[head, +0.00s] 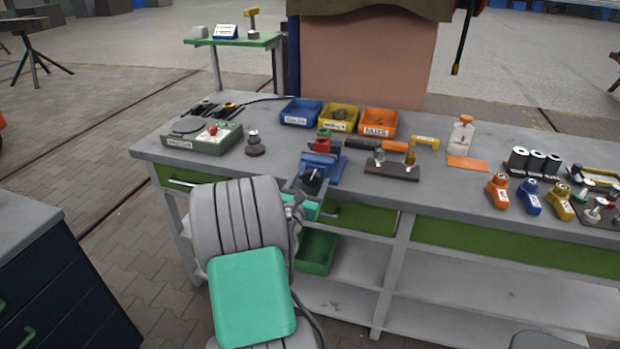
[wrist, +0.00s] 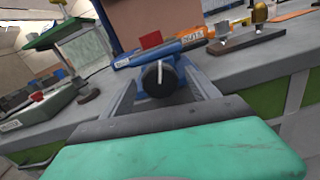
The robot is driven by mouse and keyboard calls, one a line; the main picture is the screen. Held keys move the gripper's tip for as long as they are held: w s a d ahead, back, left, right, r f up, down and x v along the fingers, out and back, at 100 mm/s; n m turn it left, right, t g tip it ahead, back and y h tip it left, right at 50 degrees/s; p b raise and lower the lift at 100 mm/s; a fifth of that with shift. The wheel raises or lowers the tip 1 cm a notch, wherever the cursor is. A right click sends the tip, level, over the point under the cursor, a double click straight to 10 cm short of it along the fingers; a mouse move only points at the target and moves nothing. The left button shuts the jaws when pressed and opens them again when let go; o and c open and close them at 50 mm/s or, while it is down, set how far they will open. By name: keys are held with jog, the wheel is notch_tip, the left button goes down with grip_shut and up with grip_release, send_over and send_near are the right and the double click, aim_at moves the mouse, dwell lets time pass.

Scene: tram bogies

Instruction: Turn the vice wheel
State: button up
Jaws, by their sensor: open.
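The blue vice (head: 326,166) stands at the front edge of the grey workbench, with a red piece (head: 320,146) at its top. Its black round wheel (head: 311,180) faces my arm. In the wrist view the wheel (wrist: 158,80) has a white mark running up from its middle, and blue vice parts (wrist: 160,53) show behind it. My gripper (wrist: 160,85) is open, its two grey fingers on the left and right of the wheel in the picture. Whether they touch it I cannot tell. In the head view my gripper (head: 303,192) is partly hidden by my arm.
Blue, yellow and orange bins (head: 378,122) stand behind the vice. A dark stand with an orange-handled tool (head: 392,160) is close to its right. A grey-green device (head: 202,137) and a small dark post (head: 254,145) are to its left. A green bin (head: 316,252) sits below.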

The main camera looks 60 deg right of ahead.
jog(key=shift+d, duration=0.3)
jog(key=shift+c, duration=0.4)
jog(key=c, duration=1.3)
jog(key=shift+m, duration=0.3)
